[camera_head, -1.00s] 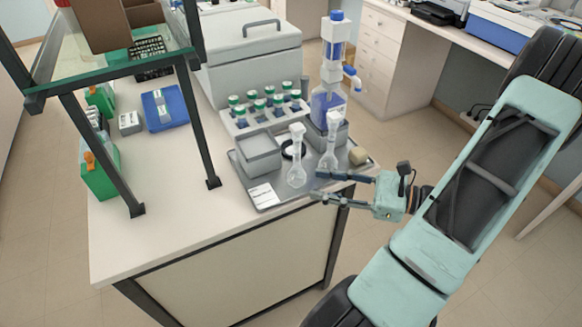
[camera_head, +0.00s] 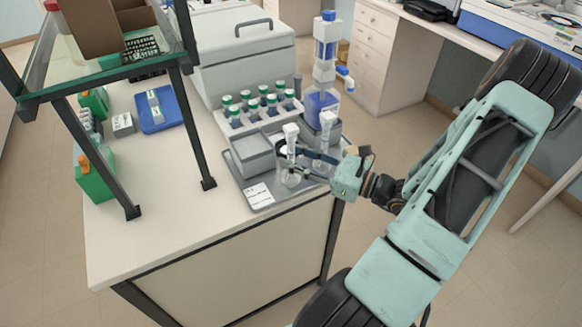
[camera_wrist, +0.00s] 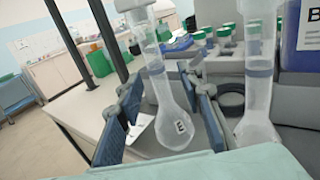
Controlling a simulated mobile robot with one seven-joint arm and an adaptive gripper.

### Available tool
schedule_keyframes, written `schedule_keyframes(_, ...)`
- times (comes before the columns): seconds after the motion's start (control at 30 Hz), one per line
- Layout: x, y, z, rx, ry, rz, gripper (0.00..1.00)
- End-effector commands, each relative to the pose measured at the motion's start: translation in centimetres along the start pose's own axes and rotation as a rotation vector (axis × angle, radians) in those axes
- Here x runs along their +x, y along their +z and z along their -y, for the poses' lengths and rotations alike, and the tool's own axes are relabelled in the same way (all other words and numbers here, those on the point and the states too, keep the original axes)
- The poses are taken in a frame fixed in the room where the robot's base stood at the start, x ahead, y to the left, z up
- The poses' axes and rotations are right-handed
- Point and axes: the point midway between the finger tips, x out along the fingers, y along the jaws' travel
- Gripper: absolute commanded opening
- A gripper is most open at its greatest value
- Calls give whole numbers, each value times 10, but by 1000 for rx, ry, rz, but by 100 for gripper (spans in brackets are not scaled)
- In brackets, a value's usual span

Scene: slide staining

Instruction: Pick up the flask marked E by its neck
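A clear flask (camera_wrist: 158,85) with a white stopper stands between the fingers of my gripper (camera_wrist: 160,98) in the wrist view. The dark mark on its round bulb looks like an E. My gripper is open, with one blue pad on each side of the lower neck and bulb; a gap shows on the left, and the right pad is close to the glass. In the head view my gripper (camera_head: 288,160) reaches in from the right at this flask (camera_head: 291,137), its fingers hiding part of it. A second flask (camera_wrist: 259,90) stands just right of the right finger.
A grey tray (camera_head: 262,201) carries the flasks, a grey box (camera_head: 252,154) and a white label card (camera_head: 258,193). Behind are a rack (camera_head: 235,128) of green-capped bottles and a tall blue-liquid dispenser (camera_head: 322,100). The bench front-left is clear.

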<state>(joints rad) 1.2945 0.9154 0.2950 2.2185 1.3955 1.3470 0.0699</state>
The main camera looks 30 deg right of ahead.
Motion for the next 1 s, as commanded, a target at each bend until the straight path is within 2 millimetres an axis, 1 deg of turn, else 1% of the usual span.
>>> schedule_keyframes(0.03, 6, 1, -1, 1, 1, 1, 34)
schedule_keyframes(0.1, 12, 1, -1, -1, 1, 1, 34)
schedule_keyframes(0.37, 14, 0, 0, -1, -1, 0, 34)
schedule_keyframes(0.67, 13, 0, 0, -2, 0, 0, 1)
schedule_keyframes(1.0, 13, 1, 0, -2, 0, 0, 0)
